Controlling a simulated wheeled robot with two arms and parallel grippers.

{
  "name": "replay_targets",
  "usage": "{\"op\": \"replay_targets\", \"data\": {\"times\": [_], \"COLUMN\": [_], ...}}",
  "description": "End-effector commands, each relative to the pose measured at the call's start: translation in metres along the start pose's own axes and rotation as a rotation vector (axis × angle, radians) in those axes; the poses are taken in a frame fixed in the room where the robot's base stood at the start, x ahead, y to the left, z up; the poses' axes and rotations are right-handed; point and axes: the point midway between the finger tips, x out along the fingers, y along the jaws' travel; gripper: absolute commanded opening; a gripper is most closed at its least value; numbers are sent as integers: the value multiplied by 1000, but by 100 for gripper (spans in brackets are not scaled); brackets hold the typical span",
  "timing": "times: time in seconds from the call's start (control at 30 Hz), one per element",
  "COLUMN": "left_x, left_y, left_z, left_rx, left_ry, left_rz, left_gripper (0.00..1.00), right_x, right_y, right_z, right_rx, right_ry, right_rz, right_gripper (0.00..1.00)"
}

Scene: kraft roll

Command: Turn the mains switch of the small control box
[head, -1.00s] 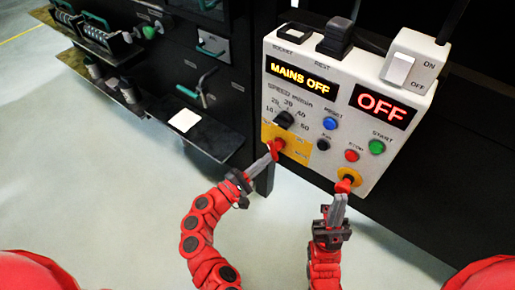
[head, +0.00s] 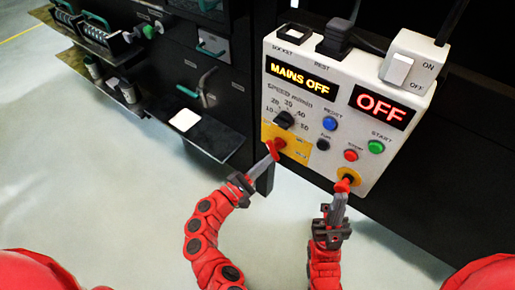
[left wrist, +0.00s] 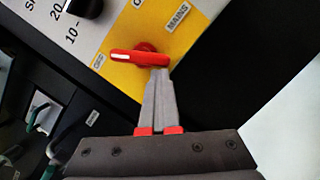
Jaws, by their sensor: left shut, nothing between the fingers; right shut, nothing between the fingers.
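The small control box (head: 330,110) is light grey, and its displays read "MAINS OFF" and "OFF". The mains switch (head: 278,144) is a red rotary handle on a yellow plate at the box's lower left. In the left wrist view the red handle (left wrist: 138,57) lies nearly level, its white-marked end towards "OFF". My left gripper (head: 270,153) is shut and empty, its tips (left wrist: 160,76) at the handle's right end; whether they touch cannot be told. My right gripper (head: 341,192) is shut and empty, its tips just below a red button (head: 344,184) on a yellow surround.
The box also carries a black speed knob (head: 284,119), blue, black, red and green buttons, and a white rocker switch (head: 397,68) on top. Dark machine panels with a shelf (head: 200,135) stand at the left. The pale floor in front is clear.

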Motion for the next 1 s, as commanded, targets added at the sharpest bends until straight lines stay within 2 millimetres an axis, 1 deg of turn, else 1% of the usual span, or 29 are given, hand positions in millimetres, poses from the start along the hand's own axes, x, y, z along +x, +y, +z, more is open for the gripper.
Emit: {"op": "replay_targets", "data": {"times": [1.0], "left_x": [0], "left_y": [-2], "left_z": [2], "left_rx": [-56], "left_ry": [-1], "left_rz": [14], "left_gripper": [0], "right_x": [2], "right_y": [0], "right_z": [0], "right_rx": [0], "right_ry": [0], "right_rz": [0], "right_gripper": [0]}}
